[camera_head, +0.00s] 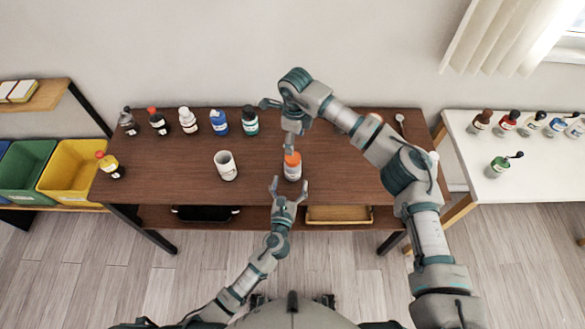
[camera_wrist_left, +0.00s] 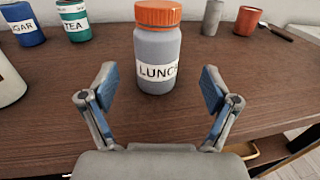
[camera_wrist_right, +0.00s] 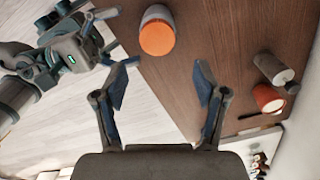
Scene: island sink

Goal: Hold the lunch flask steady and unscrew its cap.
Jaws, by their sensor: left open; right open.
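The lunch flask (camera_head: 292,172) is a grey jar with an orange cap (camera_head: 292,158). It stands upright near the front edge of the brown table. In the left wrist view the flask (camera_wrist_left: 157,52) shows a white label reading LUNCH, with its cap (camera_wrist_left: 158,12) on. My left gripper (camera_head: 287,187) is open in front of the flask, with the flask ahead between its finger lines and not touched. My right gripper (camera_head: 285,118) is open above the flask. In the right wrist view the orange cap (camera_wrist_right: 157,38) lies beyond its fingers, left of centre.
A white mug (camera_head: 226,166) stands left of the flask. A grey cylinder (camera_wrist_left: 212,17) and an orange-red cup (camera_wrist_left: 247,20) stand at the back right. A yellow bin (camera_head: 70,168) is left.

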